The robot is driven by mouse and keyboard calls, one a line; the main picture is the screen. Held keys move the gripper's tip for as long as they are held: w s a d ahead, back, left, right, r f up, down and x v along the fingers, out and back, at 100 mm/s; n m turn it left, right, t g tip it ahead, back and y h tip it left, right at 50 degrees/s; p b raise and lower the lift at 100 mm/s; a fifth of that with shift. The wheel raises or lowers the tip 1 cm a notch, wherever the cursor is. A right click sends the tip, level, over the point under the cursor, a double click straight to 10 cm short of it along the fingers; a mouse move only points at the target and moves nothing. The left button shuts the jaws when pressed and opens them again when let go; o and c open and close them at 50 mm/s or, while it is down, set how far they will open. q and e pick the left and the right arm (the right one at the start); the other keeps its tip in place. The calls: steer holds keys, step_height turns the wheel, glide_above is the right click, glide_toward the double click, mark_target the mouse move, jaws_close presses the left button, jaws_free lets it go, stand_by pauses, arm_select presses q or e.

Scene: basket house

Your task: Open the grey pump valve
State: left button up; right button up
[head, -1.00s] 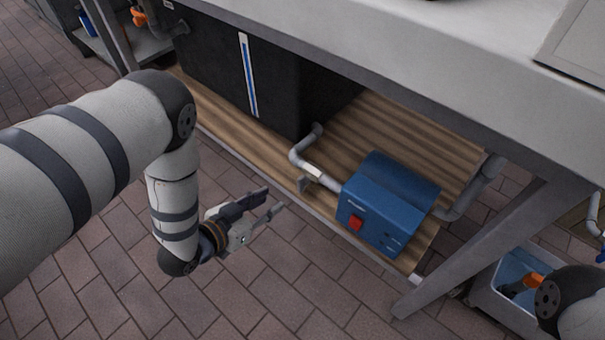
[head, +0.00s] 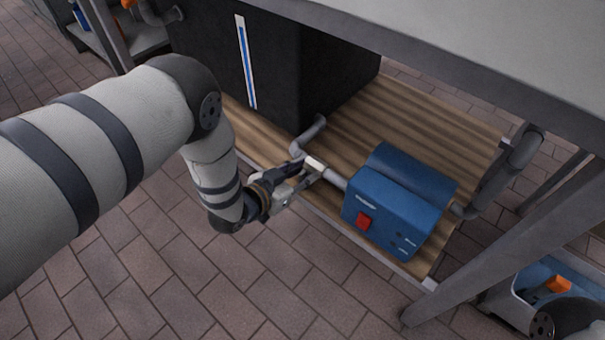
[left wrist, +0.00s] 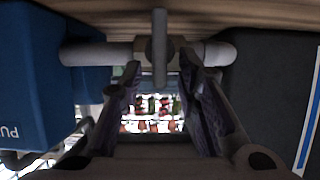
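The grey valve sits on the grey pipe between the black tank and the blue pump. Its pale body (head: 315,164) shows in the head view, with the handle hidden behind my gripper. In the left wrist view the valve's upright grey handle (left wrist: 160,50) stands in front of the pipe (left wrist: 98,53). My left gripper (head: 306,167) is at the valve. In the left wrist view its two fingers (left wrist: 160,82) are apart, with the handle in the gap between them. I see no clear finger contact with the handle. My right gripper is not in view.
The blue pump (head: 395,205) with a red switch (head: 364,221) is right of the valve. The black tank (head: 205,60) stands behind left. Both rest on a wooden shelf (head: 420,120) under a grey counter (head: 480,60). A table leg (head: 490,245) stands at right. Tiled floor in front is clear.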

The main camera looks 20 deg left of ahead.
arm_select(q)
jaws_close()
